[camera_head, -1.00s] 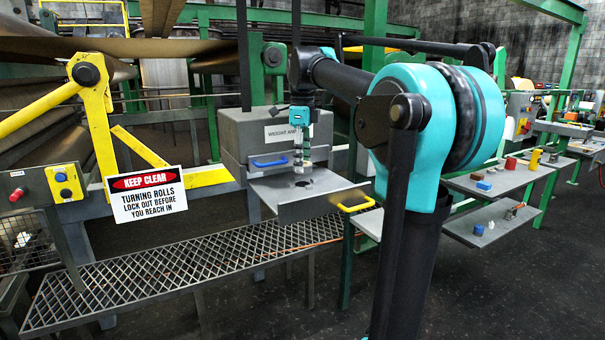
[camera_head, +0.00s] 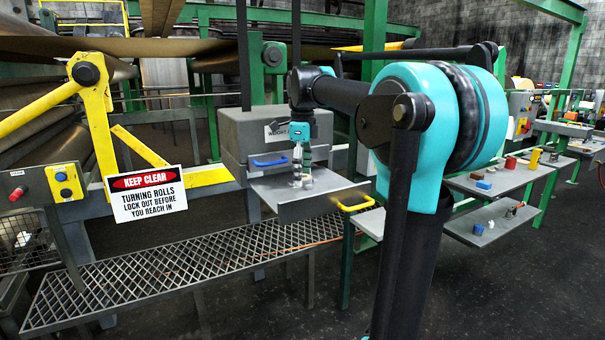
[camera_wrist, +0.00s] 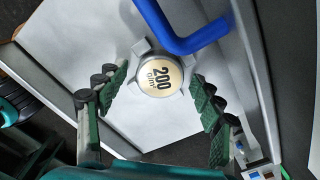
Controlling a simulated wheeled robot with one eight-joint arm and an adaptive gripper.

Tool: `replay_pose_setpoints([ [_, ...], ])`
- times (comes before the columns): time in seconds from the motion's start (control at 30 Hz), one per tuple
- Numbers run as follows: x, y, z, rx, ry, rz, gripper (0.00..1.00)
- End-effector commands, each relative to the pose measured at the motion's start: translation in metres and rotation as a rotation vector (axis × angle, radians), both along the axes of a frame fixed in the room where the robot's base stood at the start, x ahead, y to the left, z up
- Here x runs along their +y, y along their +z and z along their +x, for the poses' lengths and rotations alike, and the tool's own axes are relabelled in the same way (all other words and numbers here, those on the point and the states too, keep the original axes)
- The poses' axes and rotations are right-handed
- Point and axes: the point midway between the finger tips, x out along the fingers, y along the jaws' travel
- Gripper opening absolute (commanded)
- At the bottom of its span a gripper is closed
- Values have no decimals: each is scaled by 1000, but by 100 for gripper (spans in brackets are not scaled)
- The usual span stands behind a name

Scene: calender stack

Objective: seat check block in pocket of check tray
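The check block is a round piece with a tan top marked "200 g/m²" (camera_wrist: 160,75). In the wrist view it stands between short metal tabs on the grey check tray (camera_wrist: 100,45). My gripper (camera_wrist: 161,82) is open around it, with a green-padded finger on each side and a gap to the block. In the head view my gripper (camera_head: 302,178) points down, low over the check tray (camera_head: 268,190). The pocket is hidden under the block and fingers, so I cannot tell how deep the block sits.
A blue handle (camera_wrist: 185,38) is close beside the block; it also shows in the head view (camera_head: 271,162). A yellow handle (camera_head: 355,203) is at the tray's right. A grey box (camera_head: 245,135) stands behind. Side shelves (camera_head: 495,178) hold small coloured parts.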

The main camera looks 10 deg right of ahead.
Motion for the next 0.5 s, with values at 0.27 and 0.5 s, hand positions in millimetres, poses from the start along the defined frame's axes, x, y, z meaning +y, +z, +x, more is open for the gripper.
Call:
replay_pose_setpoints([
  [0.27,0,2,0,0,0,0,67],
  [0.5,0,34,0,0,0,0,67],
])
